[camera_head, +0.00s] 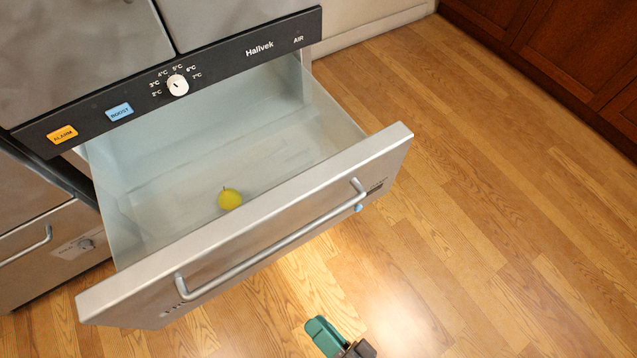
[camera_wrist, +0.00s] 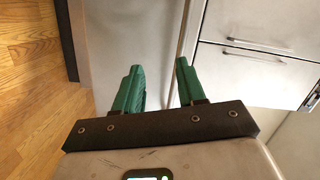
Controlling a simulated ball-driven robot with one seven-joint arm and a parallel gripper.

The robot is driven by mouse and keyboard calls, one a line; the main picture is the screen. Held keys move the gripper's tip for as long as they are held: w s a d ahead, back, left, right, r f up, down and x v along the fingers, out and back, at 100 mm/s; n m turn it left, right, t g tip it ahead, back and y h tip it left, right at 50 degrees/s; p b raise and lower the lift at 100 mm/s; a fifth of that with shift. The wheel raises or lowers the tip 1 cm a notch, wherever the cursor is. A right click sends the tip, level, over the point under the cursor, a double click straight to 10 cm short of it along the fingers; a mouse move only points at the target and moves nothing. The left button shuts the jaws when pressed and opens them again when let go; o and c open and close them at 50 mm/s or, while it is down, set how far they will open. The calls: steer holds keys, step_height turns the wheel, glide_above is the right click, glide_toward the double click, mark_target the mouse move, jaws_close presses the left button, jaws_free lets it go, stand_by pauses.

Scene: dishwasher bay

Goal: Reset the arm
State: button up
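My gripper (camera_wrist: 159,75) shows in the wrist view with its two green fingers apart and nothing between them. In the head view its green tip (camera_head: 325,334) is at the bottom edge, in front of the open drawer and apart from the handle. The rest of my arm is mostly out of that view.
A steel-fronted drawer (camera_head: 250,228) is pulled out of the appliance, with a yellow apple-like fruit (camera_head: 229,199) inside. A black control panel (camera_head: 215,68) with a white dial (camera_head: 178,85) is above it. Wooden floor (camera_head: 480,200) is clear to the right. Brown cabinets (camera_head: 560,45) stand beyond.

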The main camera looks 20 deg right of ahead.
steer(key=w+d+f+n+g+h, duration=0.3)
steer(key=w+d+n+g, duration=0.35)
steer(key=w, duration=0.25)
steer(key=s+d+r+n+g+h, duration=0.1)
steer(key=s+d+r+g+h, duration=0.2)
steer(key=d, duration=0.6)
steer(key=s+d+r+n+g+h, duration=0.1)
steer(key=s+d+g+h, duration=0.1)
steer(key=s+d+g, duration=0.5)
step_height(320, 180, up, 17)
steer(key=w+d+t+p, duration=0.2)
steer(key=p, duration=1.5)
steer(key=shift+w+p, duration=0.2)
steer(key=shift+p, duration=0.15)
steer(key=shift+a+n, duration=0.1)
steer(key=shift+n, duration=0.15)
